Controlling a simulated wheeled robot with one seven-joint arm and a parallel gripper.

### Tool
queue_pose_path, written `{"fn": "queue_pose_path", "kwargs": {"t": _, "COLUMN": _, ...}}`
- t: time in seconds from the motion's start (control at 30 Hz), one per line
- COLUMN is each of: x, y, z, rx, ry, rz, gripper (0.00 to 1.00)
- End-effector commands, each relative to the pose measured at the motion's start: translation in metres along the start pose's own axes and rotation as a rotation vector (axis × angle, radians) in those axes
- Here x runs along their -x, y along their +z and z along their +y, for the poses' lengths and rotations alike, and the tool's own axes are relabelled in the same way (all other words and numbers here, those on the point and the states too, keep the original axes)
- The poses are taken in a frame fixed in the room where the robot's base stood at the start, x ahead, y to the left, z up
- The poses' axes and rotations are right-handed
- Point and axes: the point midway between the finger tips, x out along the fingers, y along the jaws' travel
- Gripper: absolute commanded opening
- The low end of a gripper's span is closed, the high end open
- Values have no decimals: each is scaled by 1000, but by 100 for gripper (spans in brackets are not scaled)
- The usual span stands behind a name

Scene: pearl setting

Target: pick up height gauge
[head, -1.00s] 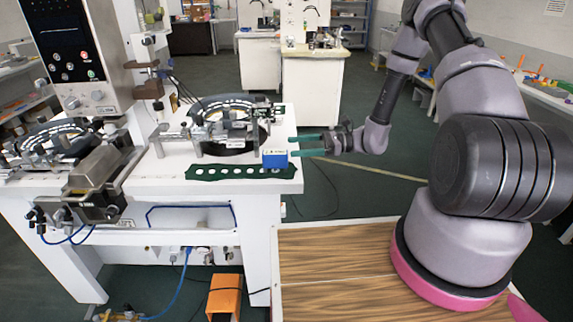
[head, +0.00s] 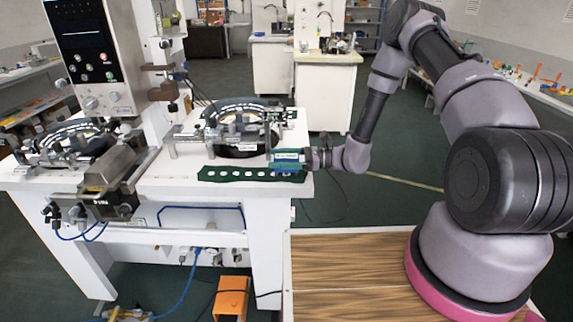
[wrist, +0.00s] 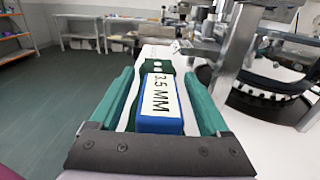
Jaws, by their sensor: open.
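The height gauge appears to be the blue block (wrist: 160,105) with a white label reading "3.5 MM". In the head view the block (head: 287,156) stands at the right end of the white bench, by the dark green strip. My gripper (wrist: 158,75) is open, its two green fingers lying along the left and right sides of the block. In the head view my gripper (head: 290,160) reaches in from the right at block height. Small gaps show beside the block in the wrist view; contact is not visible. The fingers partly hide the block in the head view.
The dark green strip with holes (head: 235,174) lies along the bench's front edge. A round black fixture with metal clamps (head: 243,130) stands just behind and left of the block. Open floor lies to the right.

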Motion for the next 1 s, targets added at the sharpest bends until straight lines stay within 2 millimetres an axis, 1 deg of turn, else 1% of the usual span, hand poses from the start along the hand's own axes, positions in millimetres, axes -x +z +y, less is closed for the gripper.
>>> {"fn": "queue_pose_path", "kwargs": {"t": 0.1, "x": -7, "y": 0, "z": 0, "rx": -1, "ry": -1, "rz": 1, "gripper": 80}}
{"fn": "queue_pose_path", "kwargs": {"t": 0.3, "x": -7, "y": 0, "z": 0, "rx": -1, "ry": -1, "rz": 0, "gripper": 80}}
{"fn": "queue_pose_path", "kwargs": {"t": 0.33, "x": -7, "y": 0, "z": 0, "rx": -1, "ry": -1, "rz": 0, "gripper": 72}}
{"fn": "queue_pose_path", "kwargs": {"t": 0.37, "x": -7, "y": 0, "z": 0, "rx": -1, "ry": -1, "rz": 0, "gripper": 61}}
{"fn": "queue_pose_path", "kwargs": {"t": 0.4, "x": -7, "y": 0, "z": 0, "rx": -1, "ry": -1, "rz": 0, "gripper": 46}}
{"fn": "queue_pose_path", "kwargs": {"t": 0.47, "x": -7, "y": 0, "z": 0, "rx": -1, "ry": -1, "rz": 0, "gripper": 23}}
{"fn": "queue_pose_path", "kwargs": {"t": 0.5, "x": -7, "y": 0, "z": 0, "rx": -1, "ry": -1, "rz": 0, "gripper": 7}}
{"fn": "queue_pose_path", "kwargs": {"t": 0.53, "x": -7, "y": 0, "z": 0, "rx": -1, "ry": -1, "rz": 0, "gripper": 0}}
{"fn": "queue_pose_path", "kwargs": {"t": 0.83, "x": -7, "y": 1, "z": 0, "rx": -1, "ry": -1, "rz": 0, "gripper": 0}}
{"fn": "queue_pose_path", "kwargs": {"t": 0.97, "x": -7, "y": 9, "z": 0, "rx": 0, "ry": -1, "rz": 0, "gripper": 0}}
{"fn": "queue_pose_path", "kwargs": {"t": 1.0, "x": -7, "y": 14, "z": 0, "rx": 1, "ry": -1, "rz": 0, "gripper": 0}}
